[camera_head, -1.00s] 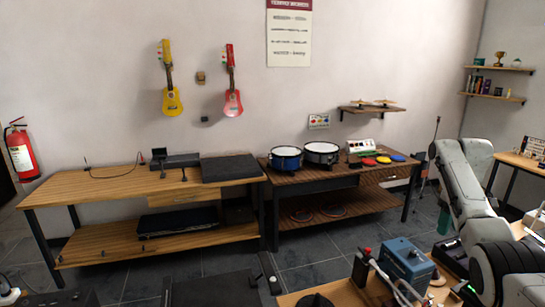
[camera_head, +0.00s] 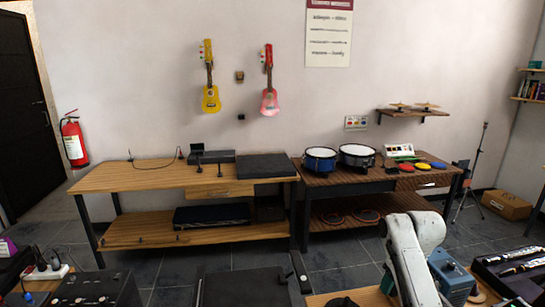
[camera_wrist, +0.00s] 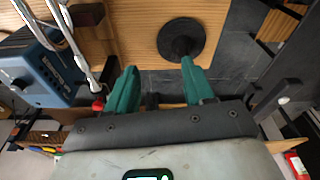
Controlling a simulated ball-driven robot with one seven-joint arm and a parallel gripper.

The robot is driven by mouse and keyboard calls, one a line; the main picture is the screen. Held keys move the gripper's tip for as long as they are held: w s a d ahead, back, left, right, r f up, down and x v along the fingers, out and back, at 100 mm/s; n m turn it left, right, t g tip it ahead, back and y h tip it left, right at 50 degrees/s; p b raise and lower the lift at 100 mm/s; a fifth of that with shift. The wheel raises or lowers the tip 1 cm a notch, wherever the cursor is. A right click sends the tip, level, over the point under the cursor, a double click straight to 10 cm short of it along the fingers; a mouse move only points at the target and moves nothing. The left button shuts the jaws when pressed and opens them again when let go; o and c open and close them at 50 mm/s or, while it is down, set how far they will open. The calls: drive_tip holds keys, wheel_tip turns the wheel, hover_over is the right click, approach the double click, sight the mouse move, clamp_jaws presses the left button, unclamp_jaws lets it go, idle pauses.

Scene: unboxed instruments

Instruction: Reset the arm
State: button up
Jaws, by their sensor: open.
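My gripper (camera_wrist: 160,88) shows in the wrist view with its two green fingers spread apart. It is open, with nothing between the fingers. My arm (camera_head: 410,258) shows at the lower right of the head view, folded over a wooden-topped table.
A blue box-shaped device (camera_head: 452,272) stands beside my arm; it also shows in the wrist view (camera_wrist: 38,65), near metal rods. A dark open case (camera_head: 510,268) lies at right. Wooden benches (camera_head: 130,178) stand along the wall. Grey floor (camera_head: 345,250) lies between.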

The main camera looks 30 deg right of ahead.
drive_tip(key=s+a+f+n+t, duration=0.1)
drive_tip(key=s+a+f, duration=0.15)
drive_tip(key=a, duration=0.65)
drive_tip(key=s+a+f, duration=0.1)
drive_tip(key=a+f, duration=0.3)
drive_tip(key=a, duration=0.5)
drive_tip(key=s+a+r+t, duration=0.2)
drive_tip(key=s+a, duration=1)
drive_tip(key=s, duration=0.2)
drive_tip(key=s+f+g+b, duration=0.1)
drive_tip(key=s+f+b, duration=0.2)
drive_tip(key=f, duration=0.2)
drive_tip(key=s+d+f+g+b, duration=0.1)
drive_tip(key=s+f+b, duration=0.2)
drive_tip(key=s+f, duration=0.1)
drive_tip(key=s+f+g+b, duration=0.2)
drive_tip(key=s+f+b, duration=0.1)
drive_tip(key=f, duration=0.3)
drive_tip(key=shift+s+d+f+b, duration=0.35)
drive_tip(key=shift+f+b, duration=0.05)
drive_tip(key=shift+b, duration=0.2)
